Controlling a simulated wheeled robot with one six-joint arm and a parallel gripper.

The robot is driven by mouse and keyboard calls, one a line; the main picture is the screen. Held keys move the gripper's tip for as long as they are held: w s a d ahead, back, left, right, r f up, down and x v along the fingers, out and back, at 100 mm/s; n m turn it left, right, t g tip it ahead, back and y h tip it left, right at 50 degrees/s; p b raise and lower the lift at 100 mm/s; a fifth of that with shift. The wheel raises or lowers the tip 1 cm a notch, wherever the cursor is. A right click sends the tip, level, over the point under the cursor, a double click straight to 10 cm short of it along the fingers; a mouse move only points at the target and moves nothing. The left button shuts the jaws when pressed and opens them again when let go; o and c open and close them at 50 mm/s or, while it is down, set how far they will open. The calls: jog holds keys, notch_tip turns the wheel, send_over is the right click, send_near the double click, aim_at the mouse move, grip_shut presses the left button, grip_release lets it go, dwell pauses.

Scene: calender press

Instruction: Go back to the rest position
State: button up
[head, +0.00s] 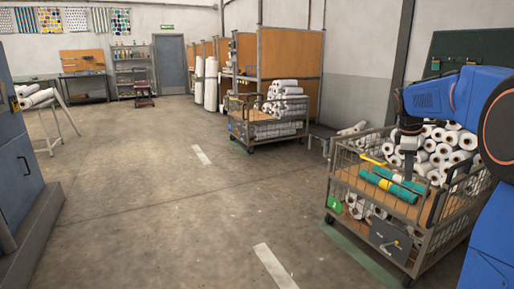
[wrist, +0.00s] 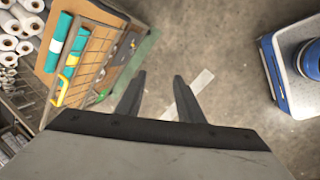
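The cage cart (wrist: 97,60) lies to the left of the fingers in that view. The fingertips are hard to make out in the head view.
The cage cart (head: 337,190) also holds many white rolls (head: 440,150). A second cart (head: 240,125) with white rolls stands farther back. A blue machine (head: 20,165) stands at the left edge. The concrete floor between (head: 170,200) is clear.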

jog(key=s+a+r+m, duration=0.1)
jog(key=s+a+m, duration=0.2)
jog(key=s+a, duration=0.6)
jog(key=s+a+f+m+t+y, duration=0.1)
jog(key=s+a+f, duration=0.3)
jog(key=s, duration=0.5)
jog(key=s+a+f+m+t+y, duration=0.1)
jog(key=s+a+f+m, duration=0.3)
jog(key=s, duration=0.6)
jog(key=s+a+f+m+t+y, duration=0.1)
jog(key=s+a+f+m, duration=0.2)
jog(key=s, duration=0.7)
jog(key=a+f, duration=0.2)
jog(key=a, duration=0.1)
jog(key=shift+s+a, duration=0.25)
jog(key=shift+a, duration=0.1)
jog(key=shift+r, duration=0.1)
